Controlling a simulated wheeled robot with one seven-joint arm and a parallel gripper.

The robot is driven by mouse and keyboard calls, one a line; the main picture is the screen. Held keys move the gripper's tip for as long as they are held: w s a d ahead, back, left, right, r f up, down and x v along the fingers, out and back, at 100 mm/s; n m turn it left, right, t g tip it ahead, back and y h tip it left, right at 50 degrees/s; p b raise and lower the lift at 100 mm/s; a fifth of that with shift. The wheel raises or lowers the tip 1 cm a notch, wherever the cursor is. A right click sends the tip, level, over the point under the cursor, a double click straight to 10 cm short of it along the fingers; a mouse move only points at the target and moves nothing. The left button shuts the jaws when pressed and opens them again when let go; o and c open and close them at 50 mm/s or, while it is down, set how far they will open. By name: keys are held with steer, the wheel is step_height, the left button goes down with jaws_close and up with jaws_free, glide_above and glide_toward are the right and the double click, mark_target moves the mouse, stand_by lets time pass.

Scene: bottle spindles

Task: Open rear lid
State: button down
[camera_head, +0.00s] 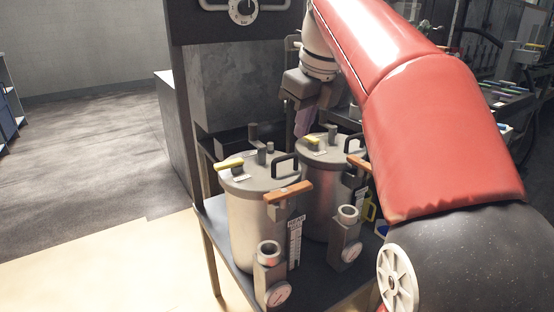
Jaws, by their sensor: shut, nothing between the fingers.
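Two metal vessels with round lids stand side by side. The nearer one, at left, has a closed lid (258,179) with a yellow lever, a black handle and a knob. The rear vessel, at right, has a lid (325,150) that also looks closed, with a yellow lever (313,140) and a black handle (354,142). My gripper (303,130) points down just above the left back part of the rear lid, near its yellow lever. It is shut and empty. Whether its tips touch the lid cannot be told. My red arm hides the area to the right of the rear vessel.
Both vessels stand on a dark table (228,250) with thin legs. Orange levers (289,192) and gauges (277,294) stick out at their fronts. A dark panel with a dial (242,11) rises behind. Open floor (90,150) lies at left.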

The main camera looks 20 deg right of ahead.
steer(key=m, duration=0.2)
steer(key=b, duration=0.3)
glide_toward(289, 173)
steer(key=x, duration=0.5)
steer(key=shift+f, duration=0.15)
